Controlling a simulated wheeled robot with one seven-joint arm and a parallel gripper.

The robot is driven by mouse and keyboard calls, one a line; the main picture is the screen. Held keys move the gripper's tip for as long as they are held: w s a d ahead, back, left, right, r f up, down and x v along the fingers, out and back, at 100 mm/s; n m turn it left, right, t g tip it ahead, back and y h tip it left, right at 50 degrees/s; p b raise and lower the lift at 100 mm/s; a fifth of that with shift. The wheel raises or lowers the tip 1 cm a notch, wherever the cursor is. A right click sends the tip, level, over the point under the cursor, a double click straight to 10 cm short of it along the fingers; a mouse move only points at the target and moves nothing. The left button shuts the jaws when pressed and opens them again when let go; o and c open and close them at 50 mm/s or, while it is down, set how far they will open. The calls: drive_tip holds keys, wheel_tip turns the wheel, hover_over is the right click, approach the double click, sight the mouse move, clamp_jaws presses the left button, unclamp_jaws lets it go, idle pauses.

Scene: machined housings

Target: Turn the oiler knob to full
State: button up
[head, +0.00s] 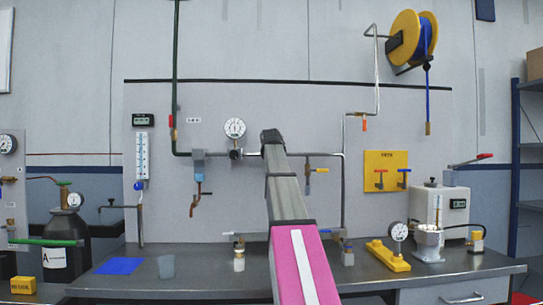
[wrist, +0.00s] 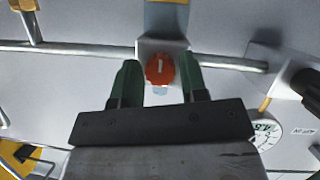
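The oiler knob (wrist: 160,71) is a round red-orange knob with a short, roughly upright white mark, in the upper middle of the wrist view. It sits on a grey block on the pipe. My gripper (wrist: 159,61) is open, with one green finger left of the knob and one right of it. A gap shows on both sides; I cannot tell the depth between fingertips and knob. No scale or full marking is readable. In the head view, my arm hides the knob and my gripper.
The grey pipe (wrist: 80,48) runs past the knob on both sides. A round gauge (head: 235,128) hangs left of my arm, and a yellow-handled valve (head: 318,170) is right of it. The bench (head: 200,282) below holds a beaker (head: 166,266) and a small bottle (head: 239,260).

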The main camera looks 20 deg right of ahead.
drive_tip(key=shift+o, duration=0.9)
drive_tip(key=shift+r, duration=0.1)
drive_tip(key=v, duration=1)
drive_tip(key=shift+s+a, duration=0.2)
drive_tip(key=shift+s, duration=0.15)
drive_tip(key=shift+s, duration=0.1)
